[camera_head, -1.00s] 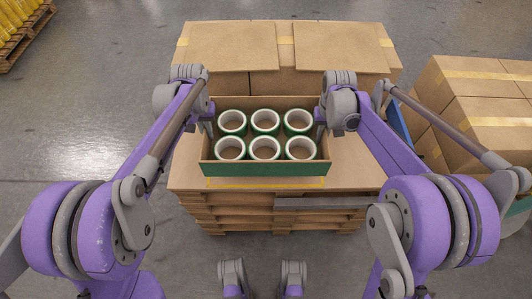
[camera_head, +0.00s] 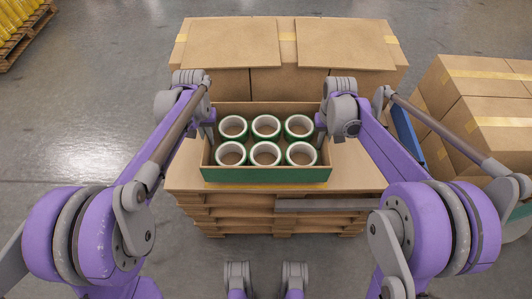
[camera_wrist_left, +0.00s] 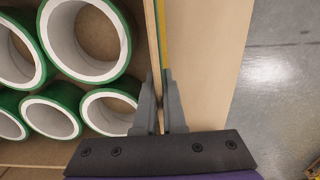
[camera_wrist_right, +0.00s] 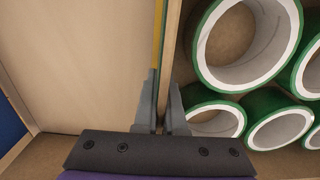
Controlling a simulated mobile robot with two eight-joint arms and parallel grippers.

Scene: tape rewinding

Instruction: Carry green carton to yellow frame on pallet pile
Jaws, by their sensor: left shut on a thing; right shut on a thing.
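The green carton (camera_head: 265,175) is an open box with a green front, holding several green-edged white tape rolls (camera_head: 266,126). It is over the top of the pallet pile (camera_head: 355,180). The yellow frame is mostly hidden; a thin yellow line shows just below the carton's front, and a yellow strip runs beside its walls in the left wrist view (camera_wrist_left: 161,22) and right wrist view (camera_wrist_right: 159,35). My left gripper (camera_head: 209,137) is shut on the carton's left wall. My right gripper (camera_head: 321,136) is shut on its right wall. I cannot tell whether the carton touches the board.
Brown closed boxes (camera_head: 285,50) stand right behind the carton. More taped boxes (camera_head: 480,100) stand on the right. A pallet with yellow goods (camera_head: 25,30) is at the far left. The grey floor (camera_head: 90,110) on the left is clear.

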